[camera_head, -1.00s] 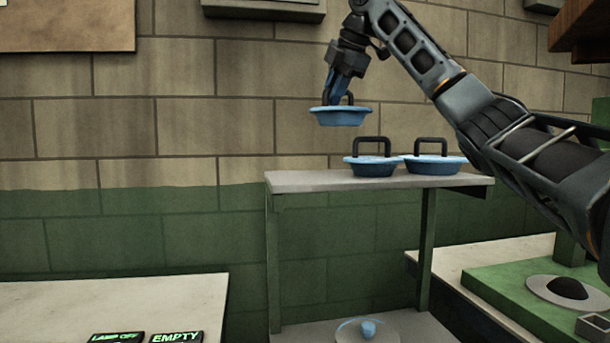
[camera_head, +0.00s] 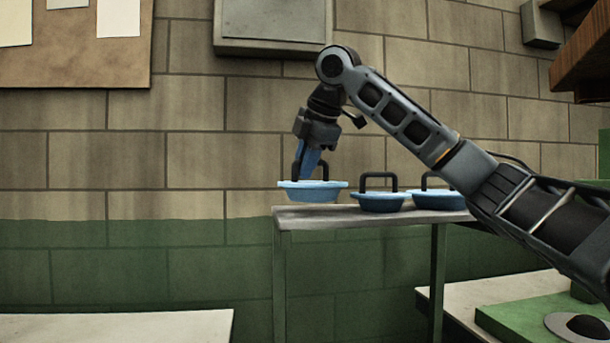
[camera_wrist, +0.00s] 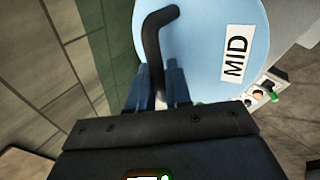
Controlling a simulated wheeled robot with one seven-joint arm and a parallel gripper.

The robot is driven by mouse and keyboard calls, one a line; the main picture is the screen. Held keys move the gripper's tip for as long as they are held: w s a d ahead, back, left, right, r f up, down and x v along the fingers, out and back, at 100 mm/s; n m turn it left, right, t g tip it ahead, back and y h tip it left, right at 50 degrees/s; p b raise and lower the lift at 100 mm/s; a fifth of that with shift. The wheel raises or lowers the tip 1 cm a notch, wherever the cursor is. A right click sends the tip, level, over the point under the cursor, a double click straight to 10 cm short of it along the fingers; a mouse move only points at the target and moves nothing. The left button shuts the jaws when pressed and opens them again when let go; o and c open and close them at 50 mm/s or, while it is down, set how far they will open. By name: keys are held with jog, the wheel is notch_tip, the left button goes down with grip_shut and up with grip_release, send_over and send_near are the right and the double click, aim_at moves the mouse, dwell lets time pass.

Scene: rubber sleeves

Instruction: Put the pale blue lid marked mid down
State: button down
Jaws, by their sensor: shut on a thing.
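The pale blue lid (camera_head: 312,192) has a black handle and hangs from my gripper (camera_head: 308,172), which is shut on that handle. In the wrist view the lid (camera_wrist: 205,60) carries a white label reading MID, and my gripper's blue fingers (camera_wrist: 165,88) close around the black handle. In the head view the lid is at the left end of the grey shelf top (camera_head: 330,218), just over or at its surface. I cannot tell whether it touches.
Two other blue lids with black handles, a middle one (camera_head: 381,202) and a right one (camera_head: 438,199), sit on the shelf top close to the right of the held lid. A pale counter (camera_head: 120,326) is at lower left. A green board (camera_head: 520,322) lies at lower right.

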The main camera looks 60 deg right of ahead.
jog(key=shift+f, duration=1.25)
jog(key=shift+f, duration=0.1)
jog(key=c, duration=1.1)
grip_release()
jog(key=shift+o, duration=0.2)
jog(key=v, duration=1.2)
jog(key=shift+r, duration=0.2)
